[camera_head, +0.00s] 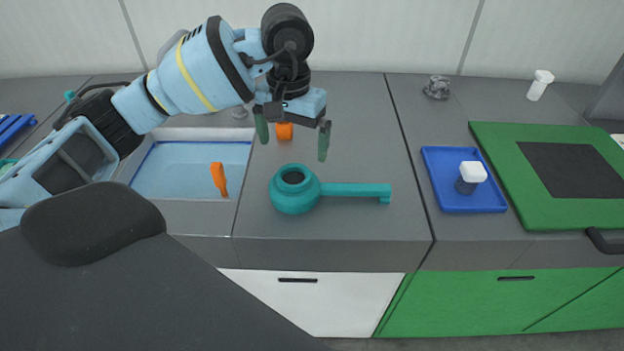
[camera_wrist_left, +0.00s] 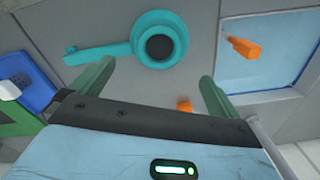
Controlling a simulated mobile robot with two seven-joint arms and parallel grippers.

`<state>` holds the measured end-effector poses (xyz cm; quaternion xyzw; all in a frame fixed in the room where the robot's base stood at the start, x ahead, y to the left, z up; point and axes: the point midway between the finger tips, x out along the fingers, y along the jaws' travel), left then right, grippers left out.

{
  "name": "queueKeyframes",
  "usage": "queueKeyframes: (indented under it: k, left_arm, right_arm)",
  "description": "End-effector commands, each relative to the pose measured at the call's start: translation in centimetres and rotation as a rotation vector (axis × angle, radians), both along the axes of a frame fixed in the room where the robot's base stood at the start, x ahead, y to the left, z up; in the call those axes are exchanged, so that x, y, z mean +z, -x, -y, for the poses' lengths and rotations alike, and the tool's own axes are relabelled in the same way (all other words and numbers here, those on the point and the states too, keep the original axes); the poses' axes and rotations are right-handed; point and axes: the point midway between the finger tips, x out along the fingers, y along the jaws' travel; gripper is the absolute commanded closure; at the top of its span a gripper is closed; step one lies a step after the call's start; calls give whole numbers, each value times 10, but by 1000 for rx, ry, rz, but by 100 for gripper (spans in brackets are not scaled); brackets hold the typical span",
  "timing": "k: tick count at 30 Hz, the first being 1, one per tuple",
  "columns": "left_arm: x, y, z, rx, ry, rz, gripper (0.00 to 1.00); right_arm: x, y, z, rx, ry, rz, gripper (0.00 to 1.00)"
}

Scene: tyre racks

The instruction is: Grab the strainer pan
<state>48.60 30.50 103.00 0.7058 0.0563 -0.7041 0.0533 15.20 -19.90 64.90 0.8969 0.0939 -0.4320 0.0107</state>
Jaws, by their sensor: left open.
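The teal strainer pan (camera_head: 305,202) lies on the grey counter, its round bowl at the left and its straight handle running right. Its bowl has a dark round opening. In the left wrist view the pan (camera_wrist_left: 120,46) lies beyond the fingertips, handle to the left. My left gripper (camera_head: 293,146) is open and empty, pointing down above the counter just behind the bowl, apart from it. In the left wrist view the open fingers (camera_wrist_left: 152,80) frame the area beside the bowl. My right gripper is not in view.
An orange object (camera_head: 284,131) sits between my left fingers, near the counter. A blue tray (camera_head: 438,163) with a white-capped container (camera_head: 470,176) and a green board (camera_head: 500,140) are at right.

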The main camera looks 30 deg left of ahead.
Motion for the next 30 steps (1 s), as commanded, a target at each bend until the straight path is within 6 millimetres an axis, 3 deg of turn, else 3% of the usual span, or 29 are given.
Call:
queueKeyframes:
  k: [5,16,21,30]
  left_arm:
    - [-12,0,1,1,2,-4,0]
    - [-33,-1,1,1,4,-2,0]
    - [-56,-4,1,2,3,-2,0]
    - [-78,-4,1,0,4,0,0]
  right_arm:
    - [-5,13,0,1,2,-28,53]
    - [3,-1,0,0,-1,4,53]
    - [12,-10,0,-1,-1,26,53]
    - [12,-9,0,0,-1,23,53]
